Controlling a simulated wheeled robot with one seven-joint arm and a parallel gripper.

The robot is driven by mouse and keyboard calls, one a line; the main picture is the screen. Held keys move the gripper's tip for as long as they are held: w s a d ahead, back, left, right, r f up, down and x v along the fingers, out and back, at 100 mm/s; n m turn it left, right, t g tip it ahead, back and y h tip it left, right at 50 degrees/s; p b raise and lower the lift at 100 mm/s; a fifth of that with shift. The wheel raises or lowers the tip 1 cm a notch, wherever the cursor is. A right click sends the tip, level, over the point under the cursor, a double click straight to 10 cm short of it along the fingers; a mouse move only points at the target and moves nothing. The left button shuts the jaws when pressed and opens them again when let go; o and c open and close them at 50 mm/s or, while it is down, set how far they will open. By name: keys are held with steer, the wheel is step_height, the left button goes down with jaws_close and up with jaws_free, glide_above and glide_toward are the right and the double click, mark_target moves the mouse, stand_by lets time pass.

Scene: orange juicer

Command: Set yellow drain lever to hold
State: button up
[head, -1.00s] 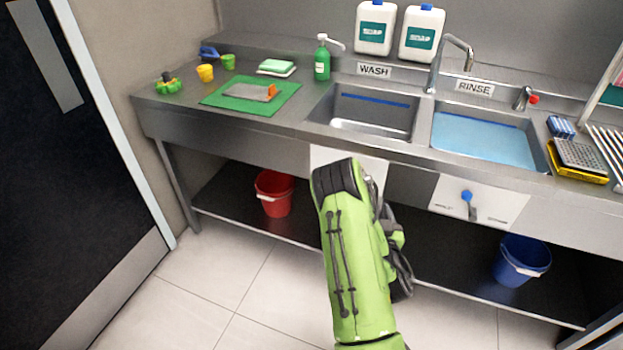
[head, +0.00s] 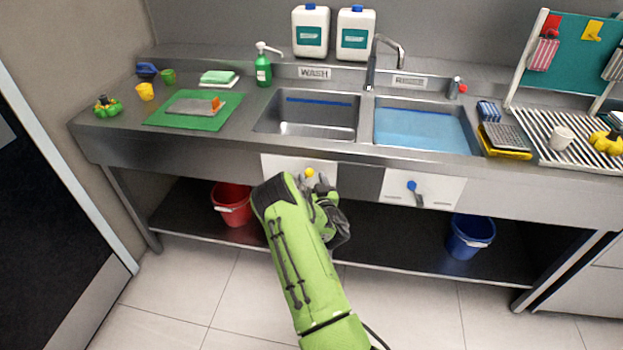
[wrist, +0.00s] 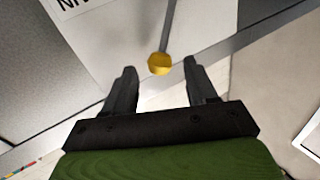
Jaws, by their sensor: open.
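The yellow drain lever's round knob (head: 310,172) shows on a white panel (head: 272,166) under the wash sink (head: 318,116). In the wrist view the yellow knob (wrist: 159,63) sits on the end of a grey rod, beyond and between my fingertips. My gripper (wrist: 158,78) is open, with one finger to each side of the knob and no visible contact. In the head view my gripper (head: 318,186) is just below the knob, and my green arm hides part of the panel. Part of a printed label (wrist: 72,5) shows at the wrist view's top left.
A blue lever (head: 412,186) is on another white panel under the rinse sink (head: 420,128), which holds blue water. A red bucket (head: 231,203) and a blue bucket (head: 469,236) stand on the lower shelf. The counter's front edge (head: 360,152) runs above the panels.

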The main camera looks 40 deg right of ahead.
steer(key=shift+x, duration=0.8)
steer(key=shift+c, duration=0.5)
jaws_close()
